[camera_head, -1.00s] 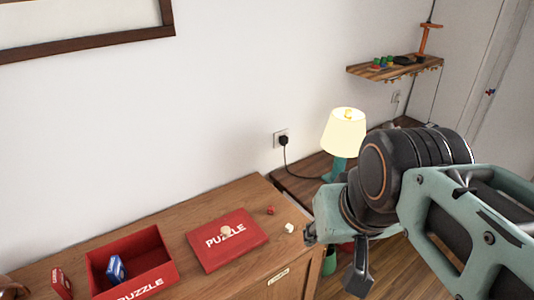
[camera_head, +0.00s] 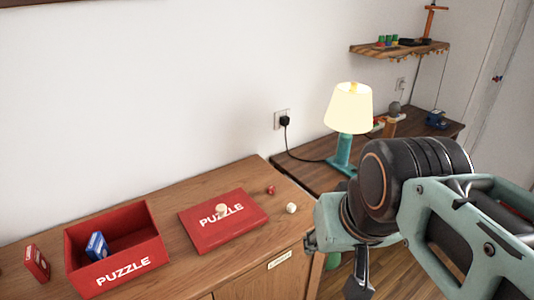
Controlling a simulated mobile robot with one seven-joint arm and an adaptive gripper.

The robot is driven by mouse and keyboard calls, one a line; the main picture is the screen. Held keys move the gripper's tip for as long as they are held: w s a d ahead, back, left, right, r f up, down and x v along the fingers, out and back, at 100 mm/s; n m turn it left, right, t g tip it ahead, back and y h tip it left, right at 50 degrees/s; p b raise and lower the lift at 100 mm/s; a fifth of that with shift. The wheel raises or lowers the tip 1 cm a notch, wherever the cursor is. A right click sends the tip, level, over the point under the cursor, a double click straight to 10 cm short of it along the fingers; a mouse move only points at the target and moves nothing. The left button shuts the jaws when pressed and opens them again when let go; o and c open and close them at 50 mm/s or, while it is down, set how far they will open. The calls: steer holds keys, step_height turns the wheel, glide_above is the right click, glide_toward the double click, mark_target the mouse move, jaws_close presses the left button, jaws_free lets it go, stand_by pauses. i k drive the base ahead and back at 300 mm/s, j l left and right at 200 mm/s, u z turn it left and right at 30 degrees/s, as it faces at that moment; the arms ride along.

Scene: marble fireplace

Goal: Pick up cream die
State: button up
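A small cream die (camera_head: 291,208) lies on the wooden cabinet top (camera_head: 170,200) near its right end, to the right of the red puzzle lid. Its faces are too small to make out. My gripper (camera_head: 335,266) is in the head view, right of and below the die, beyond the cabinet's right front edge. Its two fingers look spread apart, with nothing seen between them. The die is clear of the gripper.
A red die (camera_head: 271,190) lies behind the cream die. A small pale object (camera_head: 222,210) sits on the red puzzle lid (camera_head: 240,228). An open red puzzle box (camera_head: 119,270) holds a blue pack (camera_head: 97,246). A lit lamp (camera_head: 349,110) stands behind my arm.

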mark_target(291, 208)
steer(key=l+u, duration=0.45)
steer(key=l, duration=1.1)
steer(key=i+u, duration=0.4)
steer(key=i, duration=0.15)
steer(key=k+l+z, duration=0.15)
steer(key=k+z, duration=0.25)
steer(key=k, duration=0.15)
